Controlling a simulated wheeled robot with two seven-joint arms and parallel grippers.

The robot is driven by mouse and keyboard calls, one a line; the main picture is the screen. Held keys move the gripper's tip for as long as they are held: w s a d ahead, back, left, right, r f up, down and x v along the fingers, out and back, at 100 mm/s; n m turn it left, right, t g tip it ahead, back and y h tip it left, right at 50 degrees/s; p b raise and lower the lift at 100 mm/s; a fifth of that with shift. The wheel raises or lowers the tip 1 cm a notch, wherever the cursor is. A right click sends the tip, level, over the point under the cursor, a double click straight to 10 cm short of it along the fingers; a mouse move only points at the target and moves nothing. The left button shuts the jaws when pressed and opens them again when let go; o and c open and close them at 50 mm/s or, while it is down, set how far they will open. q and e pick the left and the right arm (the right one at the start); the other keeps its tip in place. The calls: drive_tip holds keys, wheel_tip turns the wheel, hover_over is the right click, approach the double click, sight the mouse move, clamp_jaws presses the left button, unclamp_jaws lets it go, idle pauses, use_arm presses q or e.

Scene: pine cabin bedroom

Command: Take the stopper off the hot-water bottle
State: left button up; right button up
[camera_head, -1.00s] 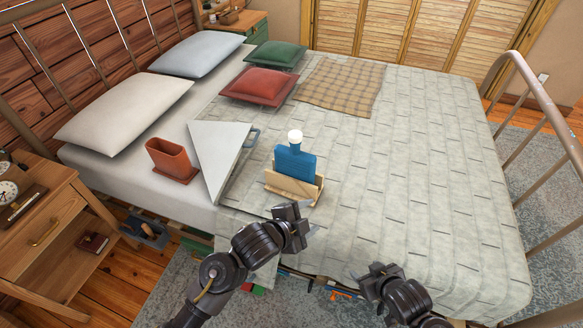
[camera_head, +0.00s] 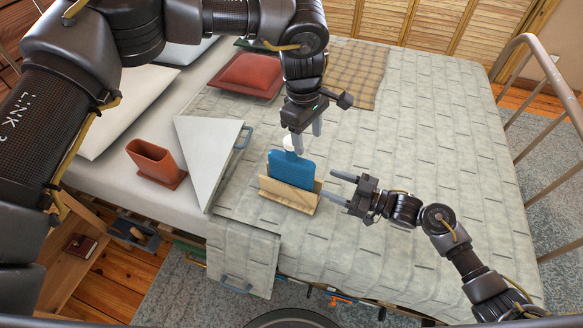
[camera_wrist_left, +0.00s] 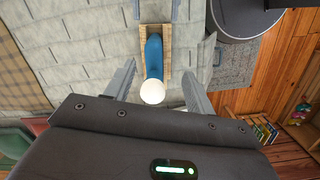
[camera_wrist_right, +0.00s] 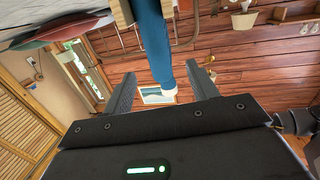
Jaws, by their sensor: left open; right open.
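The blue hot-water bottle (camera_head: 292,168) stands upright in a wooden holder (camera_head: 288,198) on the bed, with its white stopper (camera_head: 290,142) on top. My left gripper (camera_head: 308,136) is open, pointing down at the stopper and partly covering it. In the left wrist view the round stopper (camera_wrist_left: 152,92) shows between the spread fingers, with no visible contact. My right gripper (camera_head: 330,186) is open and empty, just right of the holder and pointing left at it. In the right wrist view the bottle (camera_wrist_right: 150,42) and stopper (camera_wrist_right: 168,92) show ahead between the fingers.
A grey wedge-shaped thing (camera_head: 207,155) and an open reddish-brown container (camera_head: 152,160) stand left of the holder. A red cushion (camera_head: 246,74) and a checked cloth (camera_head: 350,70) lie farther back. The quilt (camera_head: 440,170) to the right is clear. A metal bed rail (camera_head: 545,70) bounds the right.

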sight(300, 168)
use_arm(q)
drive_tip(key=shift+m+t+y, duration=0.3)
drive_tip(key=shift+y, duration=0.3)
drive_tip(key=w+a+r, duration=0.1)
drive_tip(key=a+r, duration=0.1)
drive_tip(key=w+a+r, duration=0.1)
drive_tip(key=w+r, duration=0.1)
drive_tip(key=shift+a+r, duration=0.1)
drive_tip(key=shift+a, duration=0.25)
use_arm(e)
drive_tip(key=shift+g+y, duration=0.3)
drive_tip(key=shift+y, duration=0.1)
drive_tip(key=x, duration=0.7)
drive_tip(key=r+x, duration=0.1)
drive_tip(key=x, duration=0.3)
drive_tip(key=shift+w+d, duration=0.15)
drive_tip(key=shift+w, duration=0.1)
clamp_jaws()
